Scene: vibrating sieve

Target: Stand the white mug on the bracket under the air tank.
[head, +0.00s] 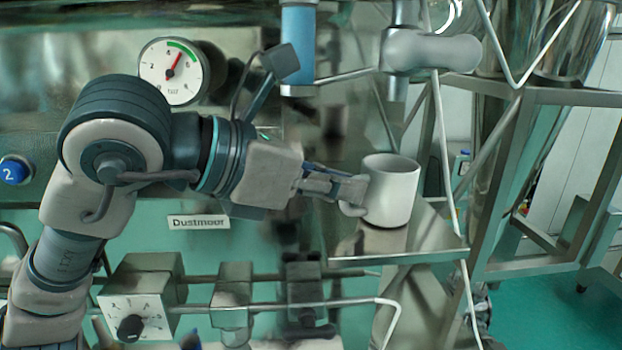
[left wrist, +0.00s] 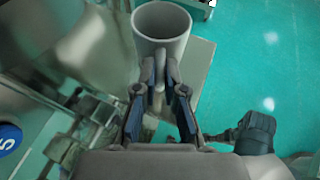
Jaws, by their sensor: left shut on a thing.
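The white mug (head: 391,190) is upright at the middle right of the head view, over a flat metal bracket (head: 430,237). I cannot tell for sure whether its base touches the bracket. My left gripper (head: 352,190) reaches it from the left and is shut on its handle. In the left wrist view the mug (left wrist: 163,27) is at the top, its open rim facing the camera, with the left gripper's fingers (left wrist: 160,85) closed at its handle. The blue and metal air tank (head: 297,40) is perhaps the upright cylinder above. My right gripper is not in view.
A pressure gauge (head: 174,71) and a control box with a knob (head: 148,308) are on the left. A grey fitting (head: 430,52) hangs above the mug. A white hose (head: 443,150) runs down just right of it. A metal frame (head: 500,180) stands farther right.

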